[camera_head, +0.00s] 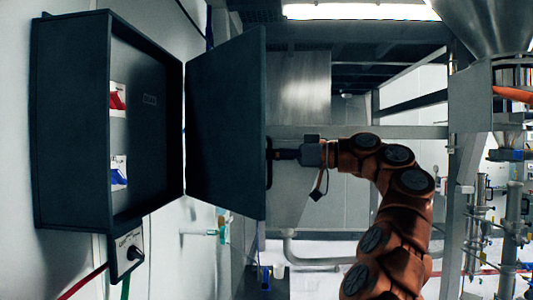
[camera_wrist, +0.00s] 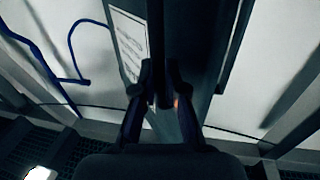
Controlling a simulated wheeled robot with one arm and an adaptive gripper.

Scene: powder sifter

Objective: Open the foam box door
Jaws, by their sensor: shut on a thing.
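The foam box (camera_head: 75,120) is a dark grey cabinet on the wall at the left of the head view. Its door (camera_head: 226,125) stands swung open to the right, and the inside of the box shows. My gripper (camera_head: 274,153) is at the door's right edge, on its far side from the box. In the wrist view my gripper (camera_wrist: 159,100) has its fingers closed around a dark upright bar, which looks like the door's handle (camera_wrist: 156,40). The exact contact is dark and partly hidden by the fingers.
Inside the box are a red item (camera_head: 117,97) and a blue item (camera_head: 119,172). A switch box (camera_head: 126,254) hangs below with red and green cables. A steel hopper (camera_head: 485,30) and pipes stand at the right.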

